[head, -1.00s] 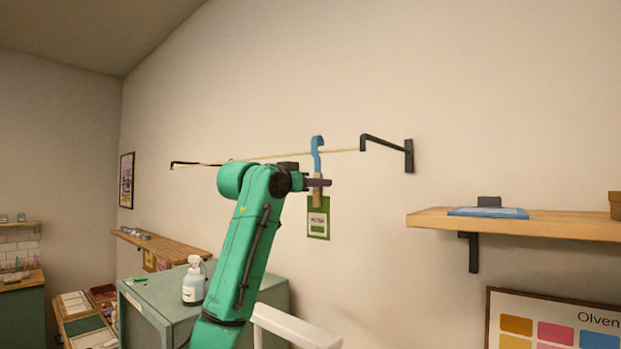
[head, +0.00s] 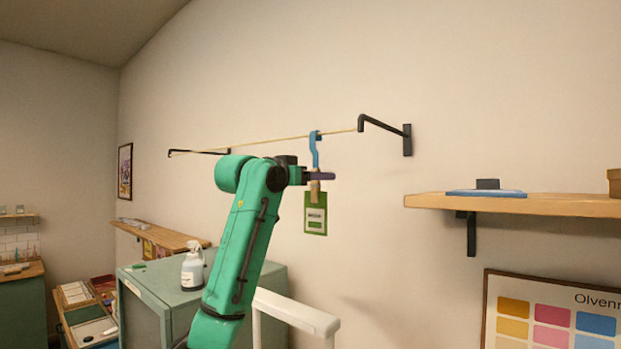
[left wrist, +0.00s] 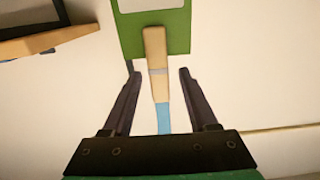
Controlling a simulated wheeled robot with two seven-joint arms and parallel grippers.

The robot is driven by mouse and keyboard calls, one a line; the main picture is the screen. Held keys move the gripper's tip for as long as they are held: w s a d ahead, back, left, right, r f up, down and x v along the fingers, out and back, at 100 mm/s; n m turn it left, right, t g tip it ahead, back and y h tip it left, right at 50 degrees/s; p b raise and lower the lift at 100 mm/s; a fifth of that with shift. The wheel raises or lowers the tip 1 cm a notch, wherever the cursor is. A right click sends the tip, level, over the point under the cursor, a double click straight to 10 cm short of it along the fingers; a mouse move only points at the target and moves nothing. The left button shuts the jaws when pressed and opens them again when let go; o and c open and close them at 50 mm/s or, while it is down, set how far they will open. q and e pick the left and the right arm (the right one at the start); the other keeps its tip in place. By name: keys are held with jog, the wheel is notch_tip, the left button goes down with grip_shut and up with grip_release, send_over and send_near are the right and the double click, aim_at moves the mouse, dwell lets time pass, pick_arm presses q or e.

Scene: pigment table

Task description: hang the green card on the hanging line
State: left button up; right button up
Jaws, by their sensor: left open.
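The green card (head: 315,222) has a white label and hangs upright from a wooden peg (head: 315,190) below a blue hook (head: 314,152). The hook's top is at the hanging line (head: 260,141), near its right end, and appears to sit over it. My left gripper (head: 320,177) is at the peg. In the left wrist view, the fingers of my left gripper (left wrist: 158,88) stand open on either side of the peg (left wrist: 156,60) and hook stem (left wrist: 163,118), with gaps on both sides. The card (left wrist: 180,30) shows beyond. My right gripper is out of view.
Black wall brackets (head: 385,128) hold the line's ends. A wooden shelf (head: 560,206) with a blue flat item is at right. Below stands a green cabinet (head: 145,290) with a spray bottle (head: 193,268). The wall around the card is clear.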

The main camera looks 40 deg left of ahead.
pick_arm(q)
jog(key=s+b, duration=0.6)
jog(key=s, duration=0.8)
jog(key=shift+s+d, duration=0.2)
jog(key=shift+s, duration=0.1)
jog(key=shift+w, duration=0.15)
